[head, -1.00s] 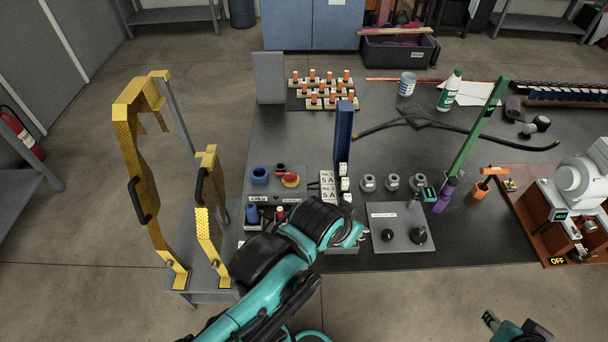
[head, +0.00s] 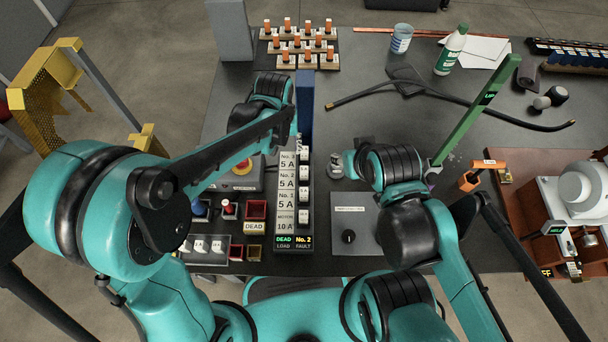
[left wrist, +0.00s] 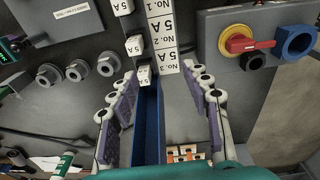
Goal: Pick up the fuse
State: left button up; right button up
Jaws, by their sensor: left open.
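The labelled fuse panel (head: 285,216) lies in the middle of the bench, with a column of white fuse pieces (head: 304,187) beside its 5 A and 10 A labels. Its display reads DEAD LOAD and No. 2 FAULT. My left gripper (left wrist: 163,75) is open and empty at the far end of the panel.
A rack of orange-topped pieces (head: 300,46) stands at the back. A grey plate with a black knob (head: 348,237) lies right of the panel. A red-handled switch box (head: 245,181) is left.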

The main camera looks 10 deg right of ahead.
pick_arm(q)
send_over(304, 169)
jog(key=shift+g+y, duration=0.3)
jog(key=shift+g, duration=0.1)
jog(key=f, duration=0.5)
jog(key=shift+w+a+f, duration=0.25)
jog(key=shift+a+f, duration=0.05)
jog(key=shift+f, duration=0.05)
jog(key=f, duration=0.1)
jog(key=f+b, duration=0.1)
jog(key=f, duration=0.1)
jog(key=shift+d, duration=0.25)
jog(key=f+b, duration=0.1)
jog(key=f, duration=0.1)
jog(key=f+b, duration=0.2)
jog(key=f, duration=0.1)
jog(key=shift+s+f, duration=0.25)
jog(key=shift+f, duration=0.1)
jog(key=shift+r, duration=0.1)
grip_shut()
